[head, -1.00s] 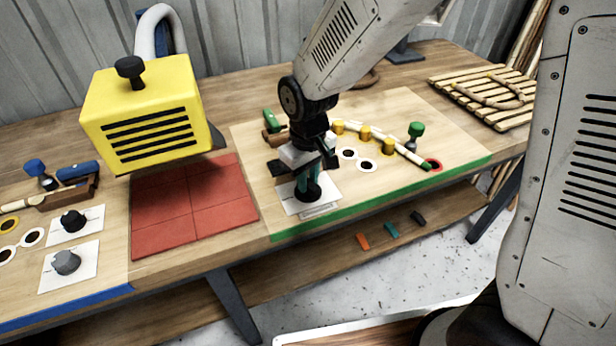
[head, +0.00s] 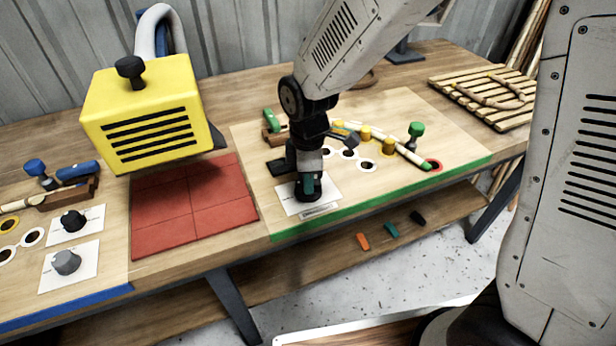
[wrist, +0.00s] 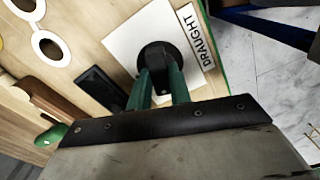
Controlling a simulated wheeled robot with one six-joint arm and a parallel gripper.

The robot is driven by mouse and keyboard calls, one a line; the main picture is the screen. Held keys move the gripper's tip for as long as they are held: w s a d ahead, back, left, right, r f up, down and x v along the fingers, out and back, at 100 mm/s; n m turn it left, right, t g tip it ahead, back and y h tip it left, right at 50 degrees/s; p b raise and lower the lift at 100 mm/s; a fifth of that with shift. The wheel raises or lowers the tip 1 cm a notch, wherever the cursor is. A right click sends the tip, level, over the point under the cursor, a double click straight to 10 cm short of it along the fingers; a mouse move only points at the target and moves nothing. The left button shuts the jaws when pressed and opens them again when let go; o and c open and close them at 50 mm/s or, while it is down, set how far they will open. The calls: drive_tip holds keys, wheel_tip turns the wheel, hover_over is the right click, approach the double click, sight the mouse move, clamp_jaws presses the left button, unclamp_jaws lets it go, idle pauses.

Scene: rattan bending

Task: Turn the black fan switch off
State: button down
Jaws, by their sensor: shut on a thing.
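The black fan switch is a round black knob (wrist: 154,56) on a white plate (wrist: 125,42) marked DRAUGHT. In the head view the plate (head: 328,192) lies at the front left of the green-edged board. My gripper (head: 309,184) points down over the knob. In the wrist view the two green fingers of my gripper (wrist: 158,82) are closed on opposite sides of the knob. The fingers and wrist hide part of the knob, and any pointer mark on it is not clear.
A dark flat block (wrist: 101,88) lies beside the plate. Several yellow pegs and a green-handled tool (head: 416,133) stand behind to the right. A yellow slotted box (head: 150,115) stands over red tiles (head: 190,205) at left. Another black knob (head: 73,220) and a grey knob (head: 66,261) sit farther left.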

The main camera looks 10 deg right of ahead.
drive_tip(key=shift+n, duration=1.7)
drive_tip(key=c, duration=1.3)
unclamp_jaws()
wheel_tip(320, 180, up, 8)
drive_tip(key=shift+f, duration=0.1)
